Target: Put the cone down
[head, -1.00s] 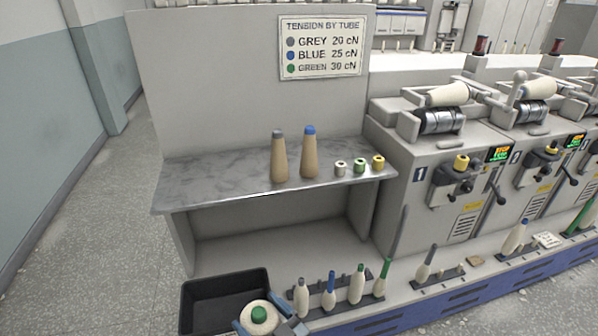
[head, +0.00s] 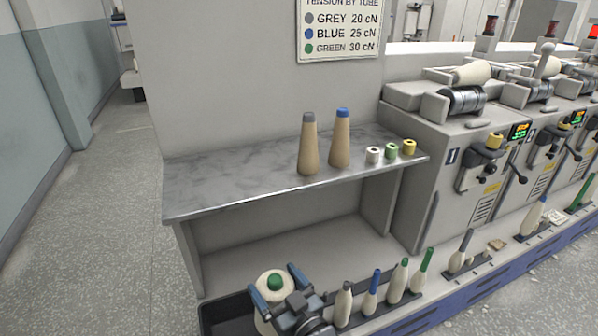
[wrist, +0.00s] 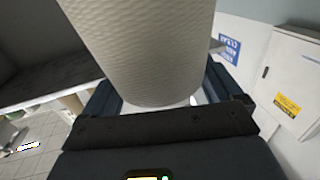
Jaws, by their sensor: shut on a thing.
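A cream yarn cone with a green tip (head: 270,288) is in my gripper (head: 283,291) at the bottom of the head view. My gripper is shut on it and holds it upright over the black bin. In the wrist view the cone (wrist: 145,50) fills the upper middle between the dark jaws. Its lower end hides what lies behind. A grey metal shelf top (head: 230,180) is beyond the gripper. Two tan cones stand on it, one grey-tipped (head: 308,148) and one blue-tipped (head: 341,140).
Small white (head: 374,155), green (head: 391,151) and yellow (head: 409,147) spools stand at the shelf's right end. The shelf's left half is clear. A black bin (head: 215,318) is below the cone. Several bobbins stand on pegs to the right, before the winding machine (head: 432,165).

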